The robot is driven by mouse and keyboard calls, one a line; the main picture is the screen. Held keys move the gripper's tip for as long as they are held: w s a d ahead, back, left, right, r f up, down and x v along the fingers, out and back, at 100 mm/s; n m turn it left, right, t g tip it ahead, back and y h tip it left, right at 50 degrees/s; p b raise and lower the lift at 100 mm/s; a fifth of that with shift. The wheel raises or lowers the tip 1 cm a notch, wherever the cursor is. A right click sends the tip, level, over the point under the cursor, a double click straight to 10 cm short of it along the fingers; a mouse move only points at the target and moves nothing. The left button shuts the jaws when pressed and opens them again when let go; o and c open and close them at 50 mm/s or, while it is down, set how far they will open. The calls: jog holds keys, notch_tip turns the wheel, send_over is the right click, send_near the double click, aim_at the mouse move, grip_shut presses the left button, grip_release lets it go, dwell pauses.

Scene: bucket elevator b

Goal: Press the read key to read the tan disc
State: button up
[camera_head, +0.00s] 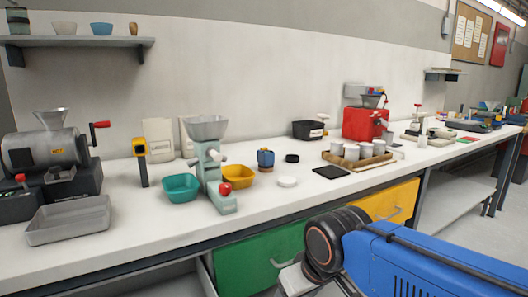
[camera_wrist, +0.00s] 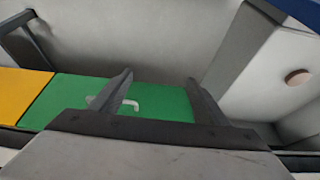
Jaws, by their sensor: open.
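My gripper (camera_wrist: 160,88) shows in the wrist view with its two fingers apart and nothing between them. Beyond the fingers is the green drawer front (camera_wrist: 160,100) with its pale handle. A small tan round shape (camera_wrist: 298,77) lies on a pale surface at the right edge of the wrist view; I cannot tell whether it is the tan disc. In the head view my gripper is low in front of the bench, partly hidden and cut off by the bottom edge. I cannot make out a read key.
The long white bench (camera_head: 270,205) holds a green mill (camera_head: 210,165), teal bowl (camera_head: 181,187), yellow bowl (camera_head: 237,176), white disc (camera_head: 287,181), black pad (camera_head: 331,172), tray of white cups (camera_head: 358,158), red machine (camera_head: 364,123) and metal grinder (camera_head: 45,150).

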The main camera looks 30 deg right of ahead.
jog(key=shift+c, duration=0.6)
grip_shut()
dwell(1.1)
